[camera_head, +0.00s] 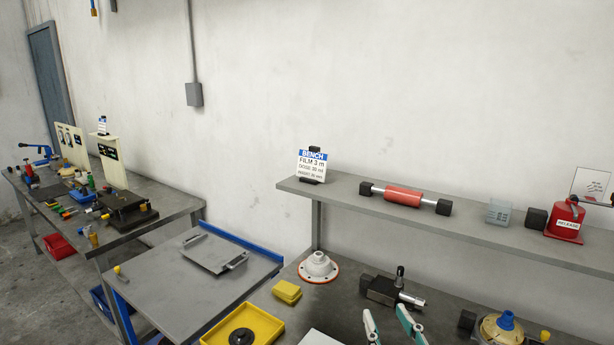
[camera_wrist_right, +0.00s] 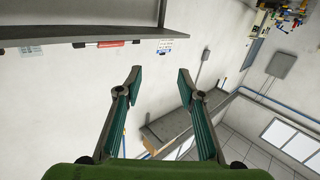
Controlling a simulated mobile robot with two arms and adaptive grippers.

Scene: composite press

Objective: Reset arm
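My right gripper (camera_head: 389,316) shows at the bottom edge of the head view, with its two pale green fingers apart over the front of the workbench. In the right wrist view the same gripper (camera_wrist_right: 160,80) has its dark-tipped fingers spread wide, with nothing between them but the wall and floor behind. It is open and empty and touches no object that I can see. My left gripper is in neither view.
Below the shelf (camera_head: 345,200) stand a white flanged cone (camera_head: 318,266), yellow blocks (camera_head: 287,291), a yellow tray (camera_head: 270,325) and a dark fixture (camera_head: 385,290). The shelf holds a red roller (camera_head: 403,196) and red device (camera_head: 565,225). A grey side table (camera_head: 180,300) stands left.

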